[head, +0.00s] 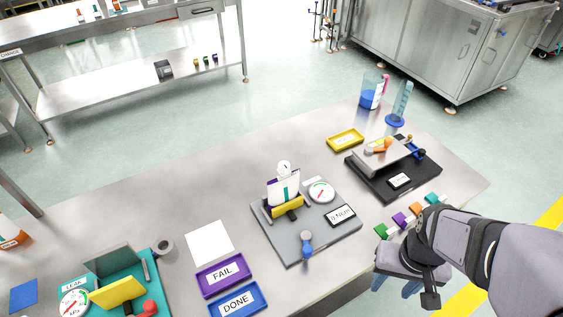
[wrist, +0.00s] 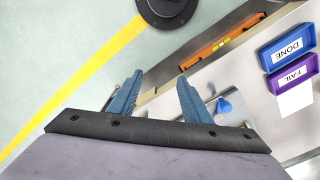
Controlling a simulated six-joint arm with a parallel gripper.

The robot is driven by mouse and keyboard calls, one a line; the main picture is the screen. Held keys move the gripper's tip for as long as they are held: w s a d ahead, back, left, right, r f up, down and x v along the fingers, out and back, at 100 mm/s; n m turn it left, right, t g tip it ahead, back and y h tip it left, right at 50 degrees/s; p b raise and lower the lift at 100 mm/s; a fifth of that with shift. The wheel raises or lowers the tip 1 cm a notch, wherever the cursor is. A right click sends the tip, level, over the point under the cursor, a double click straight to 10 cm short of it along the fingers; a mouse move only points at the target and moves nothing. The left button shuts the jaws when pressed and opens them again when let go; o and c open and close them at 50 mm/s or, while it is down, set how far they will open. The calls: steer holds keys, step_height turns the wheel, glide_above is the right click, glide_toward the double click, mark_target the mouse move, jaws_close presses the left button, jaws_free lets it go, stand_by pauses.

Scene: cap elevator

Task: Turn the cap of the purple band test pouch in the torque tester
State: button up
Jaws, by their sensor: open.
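The torque tester (head: 270,235) is a grey plate on the table with a dial gauge, a small display and a blue-ended lever (head: 306,240). A white pouch (head: 276,190) with a teal stripe and a purple edge stands upright in its yellow clamp (head: 289,206). A round white cap (head: 284,166) sits at the pouch's top. My gripper (head: 411,288) is at the table's front right edge, apart from the tester, with open, empty blue fingers. In the wrist view my gripper (wrist: 159,79) points at the floor and table edge; a blue lever end (wrist: 225,106) shows beyond it.
Purple FAIL (head: 223,275) and blue DONE (head: 235,300) trays lie left of the tester. A black-based device (head: 420,180) stands to the right, with several coloured blocks (head: 400,219) in front of it. A teal leak station (head: 120,295) is front left.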

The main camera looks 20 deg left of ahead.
mark_target(288, 168)
steer(key=w+a+f+n+t+y+b, duration=0.1)
steer(key=w+a+n+t+b, duration=0.2)
steer(key=w, duration=0.9)
steer(key=w+a+n+t+y+b, duration=0.1)
steer(key=w+a+t+b, duration=0.1)
steer(key=w+t, duration=0.65)
steer(key=w+a+r+n+y+b, duration=0.25)
steer(key=w+a+y, duration=0.35)
steer(key=a, duration=0.5)
steer(key=s+a+n+g+y+b, duration=0.1)
steer(key=a+n+y, duration=0.1)
steer(key=a, duration=0.2)
steer(key=s+a+n+g+y+b, duration=0.1)
steer(key=a+n+y, duration=0.1)
steer(key=a+y, duration=0.1)
steer(key=s+a+n+g+y+b, duration=0.1)
steer(key=a+n+y+b, duration=0.1)
steer(key=a, duration=0.3)
steer(key=shift+a+r+g+y, duration=0.1)
steer(key=shift+r+g+y, duration=0.15)
steer(key=shift+r+y, duration=0.2)
steer(key=shift+w+a, duration=0.1)
